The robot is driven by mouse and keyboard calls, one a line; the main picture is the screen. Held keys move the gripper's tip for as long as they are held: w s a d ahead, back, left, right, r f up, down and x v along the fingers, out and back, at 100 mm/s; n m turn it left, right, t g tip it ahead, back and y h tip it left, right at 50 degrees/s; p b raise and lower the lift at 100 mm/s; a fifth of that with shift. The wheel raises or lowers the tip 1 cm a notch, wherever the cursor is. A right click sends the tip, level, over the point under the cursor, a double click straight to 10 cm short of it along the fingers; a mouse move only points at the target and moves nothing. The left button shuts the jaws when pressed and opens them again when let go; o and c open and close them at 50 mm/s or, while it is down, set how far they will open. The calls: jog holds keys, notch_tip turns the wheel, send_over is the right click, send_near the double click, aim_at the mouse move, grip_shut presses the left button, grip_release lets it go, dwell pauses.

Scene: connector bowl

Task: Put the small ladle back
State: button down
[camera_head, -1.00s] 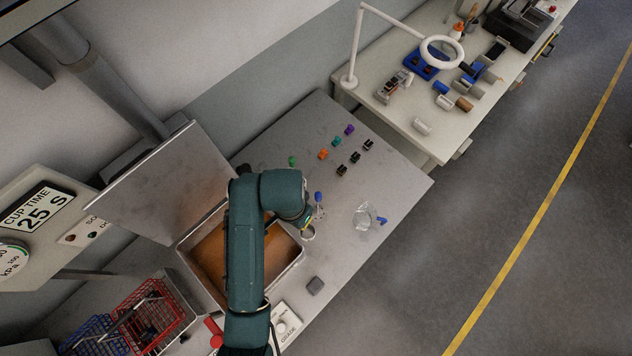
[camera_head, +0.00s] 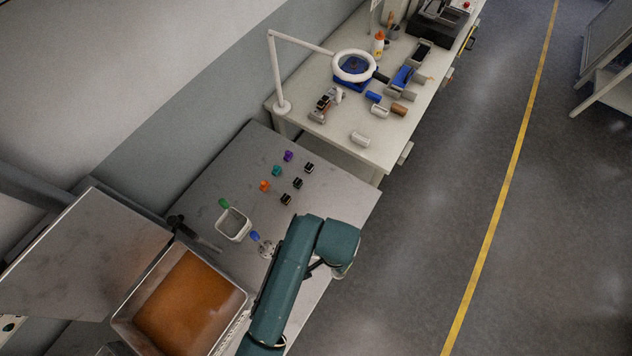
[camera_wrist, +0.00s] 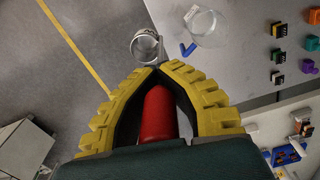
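The small ladle shows in the wrist view as a red handle (camera_wrist: 158,115) with a round metal cup (camera_wrist: 146,46) beyond the fingertips. My gripper (camera_wrist: 160,68) has its yellow fingers closed around the red handle, tips nearly together. The cup appears over the floor near the bench edge, beside a clear glass bowl (camera_wrist: 208,24) and a small blue piece (camera_wrist: 188,50). In the head view my arm hides the gripper's fingers and most of the ladle.
An open pan of orange-brown liquid (camera_head: 190,305) stands at lower left. A white container (camera_head: 233,224), a green-handled item (camera_head: 224,203) and a blue-handled item (camera_head: 254,236) are on the metal bench (camera_head: 205,180). Several coloured and black connectors lie behind. A magnifier lamp (camera_head: 354,66) stands farther back.

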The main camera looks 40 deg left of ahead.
jog(key=s+a+f+n+b, duration=0.4)
jog(key=s+a, duration=0.6)
notch_tip(320, 180, down, 10)
jog(key=shift+r, duration=0.2)
jog(key=shift+w+d, duration=0.1)
jog(key=shift+f, duration=0.15)
jog(key=c, duration=1.2)
grip_release()
jog(key=shift+c, duration=0.2)
